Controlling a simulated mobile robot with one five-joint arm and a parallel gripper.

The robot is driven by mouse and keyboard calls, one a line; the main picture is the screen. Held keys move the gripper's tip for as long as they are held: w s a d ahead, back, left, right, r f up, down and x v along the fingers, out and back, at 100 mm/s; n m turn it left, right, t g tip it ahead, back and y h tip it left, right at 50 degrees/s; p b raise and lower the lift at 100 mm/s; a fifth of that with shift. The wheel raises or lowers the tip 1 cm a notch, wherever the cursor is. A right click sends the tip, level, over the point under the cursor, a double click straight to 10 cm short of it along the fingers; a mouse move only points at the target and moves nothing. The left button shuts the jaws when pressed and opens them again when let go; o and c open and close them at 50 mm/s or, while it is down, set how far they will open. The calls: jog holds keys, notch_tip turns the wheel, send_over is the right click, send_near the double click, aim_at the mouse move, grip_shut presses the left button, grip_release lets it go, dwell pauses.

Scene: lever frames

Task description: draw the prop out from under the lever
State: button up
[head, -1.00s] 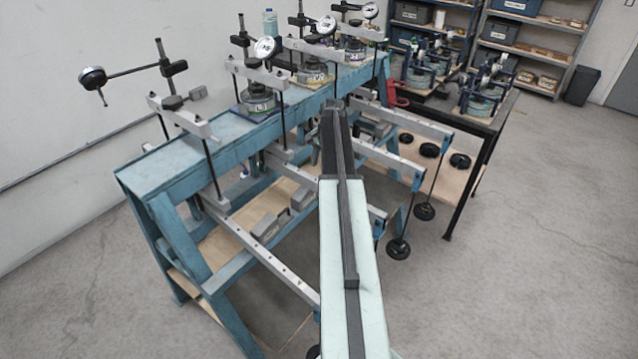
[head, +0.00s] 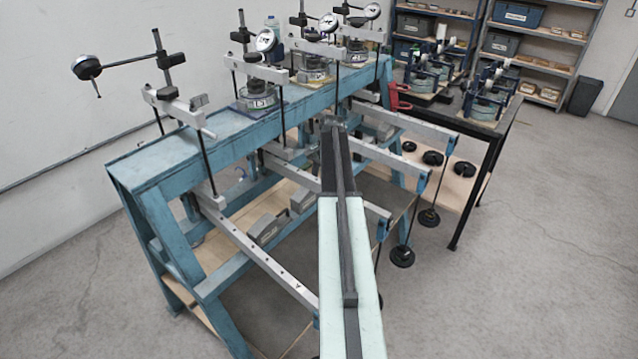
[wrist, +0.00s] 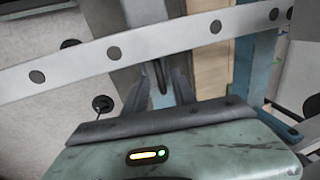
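Several silver lever beams with holes stick out from the blue bench (head: 135,170) in the head view; one lever (head: 255,255) is nearest, and another (head: 395,165) lies beyond my arm. In the wrist view a lever (wrist: 190,38) crosses just ahead of my gripper (wrist: 160,78). My dark fingers stand apart on the near side of that beam, pointing towards its underside. A grey upright piece with a dark narrow rod (wrist: 160,76) shows between the fingertips; I cannot tell whether it is the prop or whether the fingers touch it. My arm hides the gripper in the head view.
Black hanging weights (head: 402,256) hang from lever ends on thin rods. Dial gauges (head: 266,40) stand on the bench top. A black table (head: 505,110) with devices is at the back right. The floor (head: 540,240) at the right is clear.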

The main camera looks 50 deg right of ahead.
grip_shut()
jog(key=shift+s, duration=0.1)
dwell(1.2)
